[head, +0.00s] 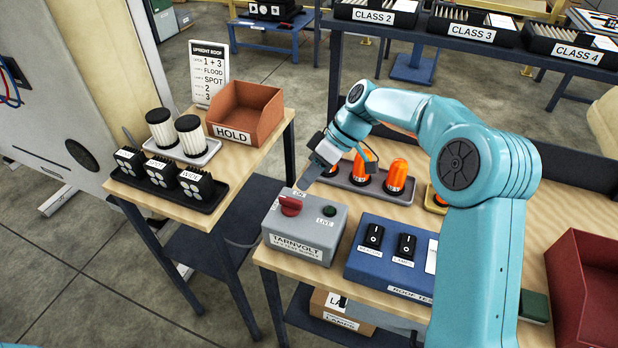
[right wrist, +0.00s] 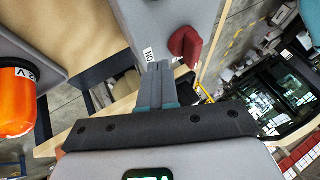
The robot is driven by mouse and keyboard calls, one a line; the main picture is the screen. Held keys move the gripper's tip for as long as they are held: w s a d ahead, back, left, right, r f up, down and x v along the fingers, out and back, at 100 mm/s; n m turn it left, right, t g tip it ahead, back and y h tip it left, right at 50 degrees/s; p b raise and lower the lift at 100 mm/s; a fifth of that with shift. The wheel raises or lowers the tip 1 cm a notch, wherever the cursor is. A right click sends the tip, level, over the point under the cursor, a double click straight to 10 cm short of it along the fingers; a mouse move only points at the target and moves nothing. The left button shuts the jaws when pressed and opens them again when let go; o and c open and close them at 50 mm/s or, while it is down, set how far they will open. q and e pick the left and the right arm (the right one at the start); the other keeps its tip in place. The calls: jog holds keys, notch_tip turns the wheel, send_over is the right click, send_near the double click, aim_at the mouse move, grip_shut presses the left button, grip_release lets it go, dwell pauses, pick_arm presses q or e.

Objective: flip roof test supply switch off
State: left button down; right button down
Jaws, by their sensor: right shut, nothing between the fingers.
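The grey TARNVOLT supply box (head: 305,228) stands at the left end of the right-hand bench. Its red switch handle (head: 290,206) is on top, in front of a small ON label. A dark green LIVE lamp (head: 329,211) sits to its right. My right gripper (head: 303,184) is shut and empty, its tips just behind the handle, near the ON label. In the right wrist view the shut fingers (right wrist: 158,68) lie beside the red handle (right wrist: 186,45); contact cannot be told. My left gripper is not in view.
The blue ROOF TEST panel (head: 385,262) with two black rocker switches stands right of the supply box. Orange beacons (head: 396,176) stand behind, close to my right arm. A HOLD bin (head: 244,112) is on the left table. A red bin (head: 590,290) is at far right.

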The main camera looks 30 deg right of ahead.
jog(key=w+v, duration=0.1)
jog(key=v, duration=0.8)
jog(key=shift+s+d, duration=0.25)
jog(key=shift+d, duration=0.35)
